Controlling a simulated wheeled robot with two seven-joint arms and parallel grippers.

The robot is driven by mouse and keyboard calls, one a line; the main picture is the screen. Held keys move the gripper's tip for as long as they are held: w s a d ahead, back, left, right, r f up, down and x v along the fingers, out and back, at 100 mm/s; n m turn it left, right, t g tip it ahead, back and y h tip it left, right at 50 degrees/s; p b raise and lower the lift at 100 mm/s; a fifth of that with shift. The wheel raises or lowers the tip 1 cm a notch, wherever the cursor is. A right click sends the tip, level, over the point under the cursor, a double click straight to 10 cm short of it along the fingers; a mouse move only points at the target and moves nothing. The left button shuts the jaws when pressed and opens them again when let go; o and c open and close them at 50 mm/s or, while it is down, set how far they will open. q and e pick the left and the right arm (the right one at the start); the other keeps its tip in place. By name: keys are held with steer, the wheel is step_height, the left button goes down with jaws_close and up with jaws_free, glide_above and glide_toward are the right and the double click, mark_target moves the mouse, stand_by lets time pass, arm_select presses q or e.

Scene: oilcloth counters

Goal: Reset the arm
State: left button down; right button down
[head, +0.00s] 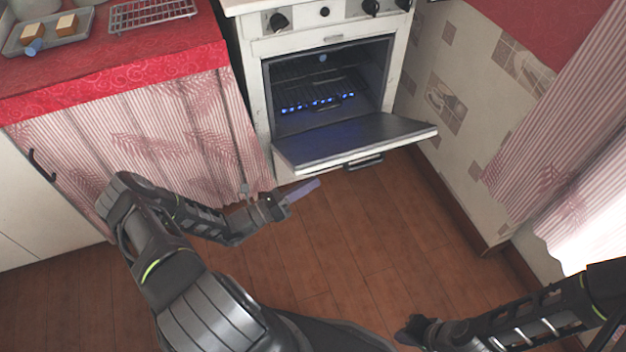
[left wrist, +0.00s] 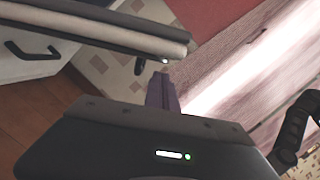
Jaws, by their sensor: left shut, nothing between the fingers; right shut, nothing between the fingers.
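My left arm reaches in from the left in the head view. Its gripper (head: 304,190) is over the wooden floor, just in front of the open oven door, with its fingers together and nothing in them. The same shut fingers show violet in the left wrist view (left wrist: 161,92). My right arm comes in from the lower right. Its gripper (head: 408,333) is low over the floor, shut and empty, with its tips partly hard to make out.
The white oven (head: 255,75) stands open, its door (head: 355,142) lowered and blue lights inside. A red-covered counter (head: 130,70) at left holds a tray (head: 62,42) with food pieces and a wire rack (head: 150,14). A tiled wall and striped curtain (head: 560,120) bound the right; floor between is clear.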

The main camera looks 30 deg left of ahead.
stand_by(0.3)
arm_select(q)
steer(key=s+d+f+m+g+y, duration=0.2)
steer(key=s+d+f+m+g, duration=0.65)
steer(key=s+m, duration=0.3)
steer(key=s+d+f+m+g+y, duration=0.2)
steer(key=s+d+f+m+g, duration=0.65)
steer(key=s+m, duration=0.3)
steer(key=d+r+m+y+p, duration=0.1)
steer(key=r+m+p, duration=0.3)
steer(key=r, duration=0.5)
steer(key=d+r+m+p, duration=0.3)
steer(key=r+m+p, duration=0.1)
steer(key=r+p, duration=0.4)
steer(key=w+d+r+m+y+p, duration=0.1)
steer(key=d+r+m+p, duration=0.1)
steer(key=r+m+p, duration=0.2)
step_height(320, 180, up, 6)
steer(key=p, duration=0.3)
steer(key=shift+d+t+y, duration=0.25)
steer(key=shift+t+y, duration=0.05)
